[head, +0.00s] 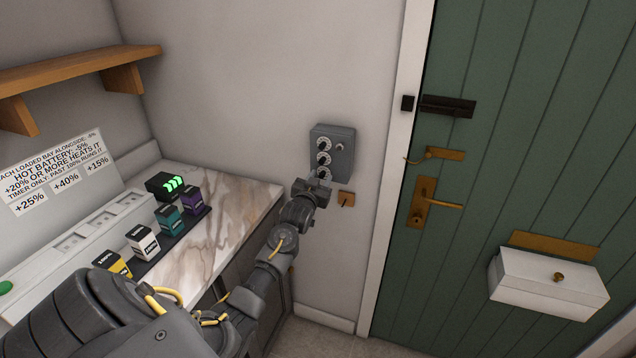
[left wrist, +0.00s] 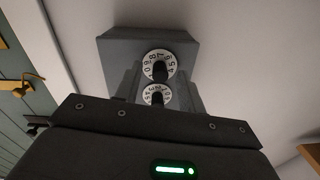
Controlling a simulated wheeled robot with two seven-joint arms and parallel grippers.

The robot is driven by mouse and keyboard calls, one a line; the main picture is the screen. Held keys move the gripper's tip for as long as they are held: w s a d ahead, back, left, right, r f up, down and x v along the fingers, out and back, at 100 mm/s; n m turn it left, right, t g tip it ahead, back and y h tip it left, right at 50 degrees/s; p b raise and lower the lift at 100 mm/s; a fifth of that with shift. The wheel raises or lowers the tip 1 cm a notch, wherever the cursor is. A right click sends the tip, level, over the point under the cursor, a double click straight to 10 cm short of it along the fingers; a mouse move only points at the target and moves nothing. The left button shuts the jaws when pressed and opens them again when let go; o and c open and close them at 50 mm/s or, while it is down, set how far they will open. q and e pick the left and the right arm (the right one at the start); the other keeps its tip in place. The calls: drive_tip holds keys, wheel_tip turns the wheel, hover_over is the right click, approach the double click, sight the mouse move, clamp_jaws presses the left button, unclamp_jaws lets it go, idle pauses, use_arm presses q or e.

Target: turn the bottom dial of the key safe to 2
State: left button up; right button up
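The grey key safe (head: 345,141) is on the wall left of the green door. Its three white dials are stacked in a column, and the bottom dial (head: 324,173) is just above my left gripper (head: 320,184). The number set is not clear. My right gripper is out of view.
A small brass key plate (head: 346,199) is on the wall below the safe. The green door (head: 490,190) has a dark bolt (head: 447,106) and brass handles. A marble counter (head: 235,205) with several coloured batteries is at left, under a wooden shelf (head: 75,75).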

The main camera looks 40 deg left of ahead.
use_arm(q)
drive_tip(key=b+v, duration=0.2)
drive_tip(key=v, duration=0.8)
drive_tip(key=shift+s+b, duration=0.35)
drive_tip(key=shift+b, duration=0.05)
drive_tip(key=shift+d, duration=0.1)
